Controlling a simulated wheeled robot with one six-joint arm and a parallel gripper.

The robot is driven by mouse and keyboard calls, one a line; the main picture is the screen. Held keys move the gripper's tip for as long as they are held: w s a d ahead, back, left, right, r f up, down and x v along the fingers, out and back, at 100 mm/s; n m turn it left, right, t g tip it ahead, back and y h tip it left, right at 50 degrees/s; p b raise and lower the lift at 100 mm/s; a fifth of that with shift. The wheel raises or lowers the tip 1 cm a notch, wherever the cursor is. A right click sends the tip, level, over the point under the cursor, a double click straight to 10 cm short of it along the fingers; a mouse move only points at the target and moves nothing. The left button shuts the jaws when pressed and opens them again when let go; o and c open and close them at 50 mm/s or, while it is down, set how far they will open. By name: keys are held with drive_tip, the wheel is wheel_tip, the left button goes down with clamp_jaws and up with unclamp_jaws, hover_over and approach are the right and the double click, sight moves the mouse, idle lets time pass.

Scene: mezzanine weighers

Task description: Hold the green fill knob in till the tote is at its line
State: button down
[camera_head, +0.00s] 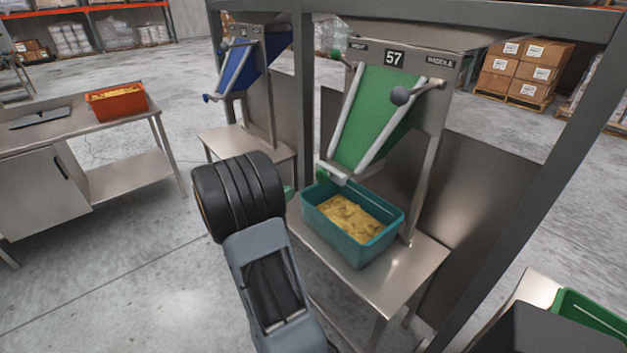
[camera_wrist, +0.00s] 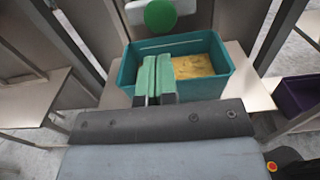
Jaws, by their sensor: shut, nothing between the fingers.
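The green fill knob (camera_head: 322,174) is a round disc at the foot of the green chute (camera_head: 379,105); in the wrist view (camera_wrist: 160,15) it faces me at the top. The teal tote (camera_head: 376,247) stands on the steel stand below the chute, with yellow contents (camera_head: 347,218) inside. It also shows in the wrist view (camera_wrist: 126,73). The knob appears beyond the fingertips, with a visible gap. In the head view my wrist hides most of the fingers.
A grey ball-ended lever (camera_head: 401,96) and another green knob (camera_head: 336,54) sit higher on the chute frame. Steel posts (camera_head: 303,100) flank the chute. A blue chute (camera_head: 239,65) stands at left. A red tote (camera_head: 117,104) rests on a bench. A purple tote (camera_wrist: 301,95) is at right.

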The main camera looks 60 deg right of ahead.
sight(319, 177)
drive_tip(key=p+x, duration=0.1)
drive_tip(key=x, duration=0.8)
drive_tip(key=shift+s+d, duration=0.15)
drive_tip(key=shift+d, duration=0.2)
